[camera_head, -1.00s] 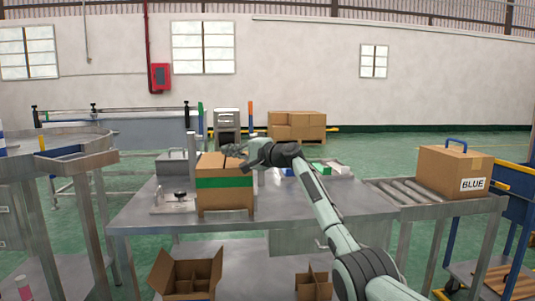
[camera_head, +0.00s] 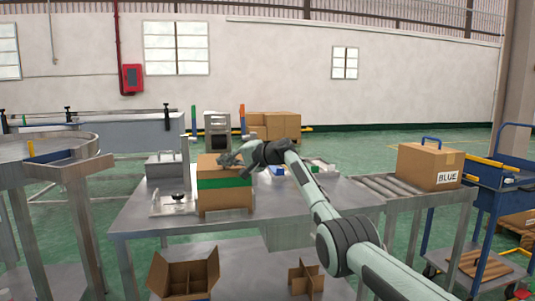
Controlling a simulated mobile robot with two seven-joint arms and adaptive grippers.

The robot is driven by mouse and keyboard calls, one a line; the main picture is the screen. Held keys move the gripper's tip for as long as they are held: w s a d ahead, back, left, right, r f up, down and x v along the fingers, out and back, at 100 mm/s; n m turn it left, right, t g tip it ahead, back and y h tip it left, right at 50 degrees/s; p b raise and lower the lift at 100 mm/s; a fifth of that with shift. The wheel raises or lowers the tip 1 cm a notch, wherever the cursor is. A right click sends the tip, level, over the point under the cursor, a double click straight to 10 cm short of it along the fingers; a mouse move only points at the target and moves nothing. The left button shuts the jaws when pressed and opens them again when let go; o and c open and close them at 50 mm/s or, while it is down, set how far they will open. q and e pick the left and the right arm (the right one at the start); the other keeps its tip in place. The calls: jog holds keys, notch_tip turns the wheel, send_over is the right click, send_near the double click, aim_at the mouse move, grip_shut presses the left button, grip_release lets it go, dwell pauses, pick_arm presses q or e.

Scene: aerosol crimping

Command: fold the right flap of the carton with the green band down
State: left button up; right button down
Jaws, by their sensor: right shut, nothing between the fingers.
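The carton with the green band (camera_head: 224,183) stands upright on the steel table, left of the middle. Its top looks flat, with a brown panel (camera_head: 209,161) showing at the left. My right gripper (camera_head: 229,160) is shut and empty at the top right of the carton, very close to or touching it. The gripper and wrist hide the right part of the top, so I cannot tell how far down the right flap lies. My left gripper is not in view.
A metal fixture (camera_head: 171,203) stands left of the carton. A carton marked BLUE (camera_head: 430,166) sits on the roller conveyor (camera_head: 388,187) at the right. The table front (camera_head: 280,212) is clear.

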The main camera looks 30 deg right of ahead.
jog(key=shift+d, duration=0.1)
dwell(0.5)
jog(key=v, duration=1.2)
dwell(0.4)
